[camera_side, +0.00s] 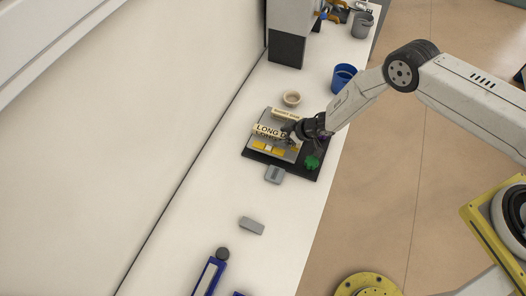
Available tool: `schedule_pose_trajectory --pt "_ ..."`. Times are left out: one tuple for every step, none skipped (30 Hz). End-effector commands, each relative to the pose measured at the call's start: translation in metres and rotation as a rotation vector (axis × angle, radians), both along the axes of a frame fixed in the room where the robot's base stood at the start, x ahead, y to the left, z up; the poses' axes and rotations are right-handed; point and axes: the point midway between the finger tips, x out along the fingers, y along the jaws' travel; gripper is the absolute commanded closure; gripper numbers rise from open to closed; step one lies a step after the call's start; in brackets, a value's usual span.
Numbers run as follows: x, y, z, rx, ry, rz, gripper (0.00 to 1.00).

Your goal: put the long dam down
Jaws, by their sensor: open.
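The long dam (266,130) is a pale bar with "LONG D..." lettered on it. It lies across a grey plate on a dark board (257,157), and its right end is partly hidden by my gripper. My gripper (292,136) is open at the right end of the long dam, low over the board. I cannot tell whether its fingers touch the bar. Another pale lettered bar (286,114) lies behind it, and yellow pieces (268,148) lie in front.
A green item (312,162) sits at the board's right corner. A cream bowl (291,98) and a blue cup (343,77) stand behind. Grey blocks (251,225) and a blue tool (209,274) are in front. Much of the front counter is clear.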

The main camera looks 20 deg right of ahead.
Motion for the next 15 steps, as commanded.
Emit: schedule_pose_trajectory --pt "0.0001 -0.0001 0.0001 0.0 0.0 0.0 0.21" --pt "0.0001 -0.0001 0.0001 0.0 0.0 0.0 0.21" --pt "0.0001 -0.0001 0.0001 0.0 0.0 0.0 0.33" --pt "0.0001 -0.0001 0.0001 0.0 0.0 0.0 0.43" --pt "0.0001 -0.0001 0.0001 0.0 0.0 0.0 0.52" --pt "0.0 -0.0001 0.0002 0.0 0.0 0.0 0.65" --pt "0.0 -0.0001 0.0002 0.0 0.0 0.0 0.75" --pt "0.0001 -0.0001 0.0003 0.0 0.0 0.0 0.84" --pt "0.0 -0.0001 0.0002 0.0 0.0 0.0 0.97" --pt "0.0 -0.0001 0.0002 0.0 0.0 0.0 1.0" --pt "0.0 -0.0001 0.0002 0.0 0.0 0.0 1.0" --pt "0.0 -0.0001 0.0002 0.0 0.0 0.0 1.0" --pt "0.0004 0.0 0.0006 0.001 -0.001 0.0 1.0" --pt "0.0004 0.0 0.0006 0.001 -0.001 0.0 1.0" --pt "0.0004 0.0 0.0006 0.001 -0.001 0.0 1.0"
